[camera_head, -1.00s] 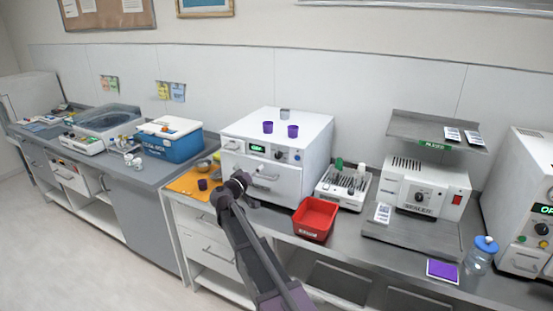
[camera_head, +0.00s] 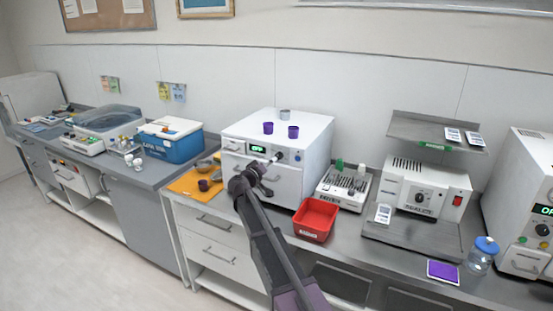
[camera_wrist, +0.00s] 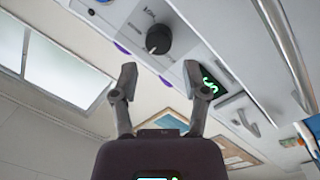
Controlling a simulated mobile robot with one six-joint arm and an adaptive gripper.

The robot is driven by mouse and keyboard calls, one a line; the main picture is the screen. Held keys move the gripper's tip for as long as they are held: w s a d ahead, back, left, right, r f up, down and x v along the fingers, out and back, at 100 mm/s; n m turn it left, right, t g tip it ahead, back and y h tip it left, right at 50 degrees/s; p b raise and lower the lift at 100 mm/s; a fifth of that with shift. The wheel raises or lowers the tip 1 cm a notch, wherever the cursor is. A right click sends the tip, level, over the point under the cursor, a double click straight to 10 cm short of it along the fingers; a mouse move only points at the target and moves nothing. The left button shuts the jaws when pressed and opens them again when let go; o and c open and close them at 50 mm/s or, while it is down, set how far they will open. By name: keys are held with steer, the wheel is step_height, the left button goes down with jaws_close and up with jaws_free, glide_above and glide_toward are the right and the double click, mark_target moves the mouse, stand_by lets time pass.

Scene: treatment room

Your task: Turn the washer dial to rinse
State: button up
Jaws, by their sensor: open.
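The washer appears to be the white boxy machine (camera_head: 315,150) at the centre of the counter, with a green lit display (camera_head: 258,149) on its front panel. Its dark round dial (camera_wrist: 158,40) shows large in the wrist view, with printed marks around it too small to read. My gripper (camera_wrist: 160,72) is open and empty; its two fingers stand apart, below the dial in the picture and not around it. The green display also shows in the wrist view (camera_wrist: 211,82), beside the right finger. In the head view, my gripper (camera_head: 272,161) is close in front of the panel and partly covers the dial area.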

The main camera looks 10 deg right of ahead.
mark_target(279, 156)
steer(key=shift+x, duration=2.8)
jaws_close()
